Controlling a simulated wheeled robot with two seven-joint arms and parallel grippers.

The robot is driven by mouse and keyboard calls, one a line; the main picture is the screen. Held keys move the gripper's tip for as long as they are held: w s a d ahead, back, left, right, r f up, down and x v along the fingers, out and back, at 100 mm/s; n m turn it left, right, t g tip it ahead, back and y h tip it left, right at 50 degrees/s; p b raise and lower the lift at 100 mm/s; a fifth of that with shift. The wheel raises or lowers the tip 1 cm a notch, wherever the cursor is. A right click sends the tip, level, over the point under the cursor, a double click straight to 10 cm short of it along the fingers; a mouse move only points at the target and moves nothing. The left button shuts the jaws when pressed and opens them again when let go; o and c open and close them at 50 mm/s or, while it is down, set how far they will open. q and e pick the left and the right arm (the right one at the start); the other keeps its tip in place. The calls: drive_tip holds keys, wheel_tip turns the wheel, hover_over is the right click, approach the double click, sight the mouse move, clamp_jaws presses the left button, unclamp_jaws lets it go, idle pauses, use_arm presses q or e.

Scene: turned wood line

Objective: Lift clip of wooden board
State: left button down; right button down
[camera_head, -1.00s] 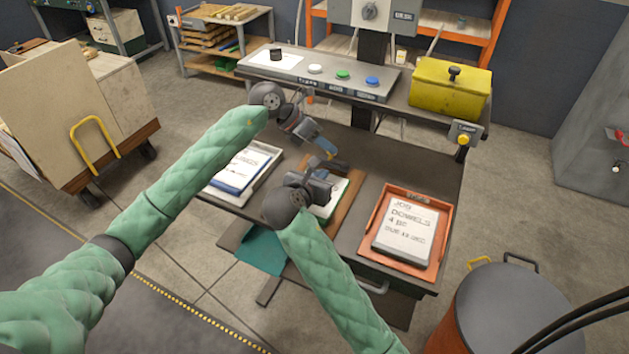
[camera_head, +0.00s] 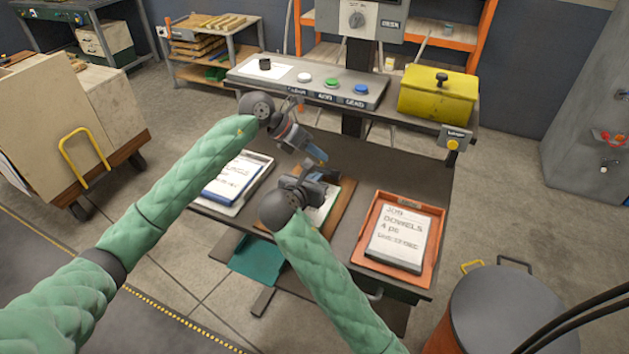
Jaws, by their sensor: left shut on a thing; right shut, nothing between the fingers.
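The wooden board (camera_head: 339,212) lies on the dark bench with a white sheet (camera_head: 325,206) on it. Its clip end is at the far edge, mostly hidden by my grippers. My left gripper (camera_head: 318,156) comes in from the left and is shut with its tips at the far end of the board. What it grips appears to be the clip, but the contact is hidden. My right gripper (camera_head: 326,176) is shut and empty just above the board, close below the left one. It covers part of the sheet.
An orange tray (camera_head: 369,242) with a dowels job sheet (camera_head: 399,238) is at right. Behind are a button console (camera_head: 270,87) and a yellow box (camera_head: 438,95). A drum (camera_head: 500,310) stands front right.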

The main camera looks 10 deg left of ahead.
use_arm(q)
drive_tip(key=c, duration=1.4)
unclamp_jaws()
drive_tip(key=shift+s+f, duration=0.2)
drive_tip(key=shift+s, duration=0.05)
use_arm(e)
drive_tip(key=shift+w+d+r, duration=0.1)
drive_tip(key=shift+w+r, duration=0.15)
drive_tip(key=shift+r, duration=0.1)
use_arm(q)
drive_tip(key=shift+o, duration=1)
drive_tip(key=shift+w, duration=0.1)
use_arm(e)
drive_tip(key=shift+f, duration=0.15)
use_arm(q)
drive_tip(key=shift+r, duration=0.1)
